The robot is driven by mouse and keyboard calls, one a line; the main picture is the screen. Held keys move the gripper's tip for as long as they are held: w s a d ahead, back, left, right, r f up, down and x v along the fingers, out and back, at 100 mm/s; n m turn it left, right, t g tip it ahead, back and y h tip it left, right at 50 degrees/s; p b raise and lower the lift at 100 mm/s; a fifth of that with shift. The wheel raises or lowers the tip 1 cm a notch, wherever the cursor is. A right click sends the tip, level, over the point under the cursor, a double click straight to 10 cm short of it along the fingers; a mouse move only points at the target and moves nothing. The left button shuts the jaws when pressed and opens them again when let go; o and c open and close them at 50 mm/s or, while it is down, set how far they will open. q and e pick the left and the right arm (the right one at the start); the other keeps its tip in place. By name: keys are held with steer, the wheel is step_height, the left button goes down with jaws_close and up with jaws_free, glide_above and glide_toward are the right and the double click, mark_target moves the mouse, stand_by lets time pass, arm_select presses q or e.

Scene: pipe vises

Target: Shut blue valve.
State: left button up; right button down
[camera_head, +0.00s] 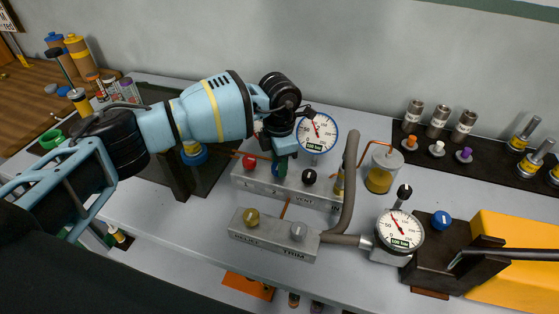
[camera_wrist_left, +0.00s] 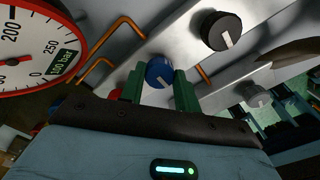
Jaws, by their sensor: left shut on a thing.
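The blue valve knob (camera_wrist_left: 159,71) sits on the grey metal manifold (camera_head: 319,193), between a red knob (camera_head: 249,162) and a black knob (camera_head: 309,176). It has a white pointer mark, seen in the left wrist view. My left gripper (camera_head: 279,170) reaches down from above, its green fingers on either side of the blue knob, shut on it. In the head view the fingers and wrist hide most of that knob. My right gripper is not in view.
A front block (camera_head: 273,236) carries a gold knob and a grey knob. A curved grey hose (camera_head: 348,185) rises to its right. A second gauge (camera_head: 400,230), a black block with another blue knob (camera_head: 441,219) and a yellow case (camera_head: 515,283) stand farther right.

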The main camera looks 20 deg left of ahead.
arm_select(q)
steer(key=shift+r, duration=0.1)
stand_by(0.3)
steer(key=o, duration=1)
steer(key=shift+r, duration=3.9)
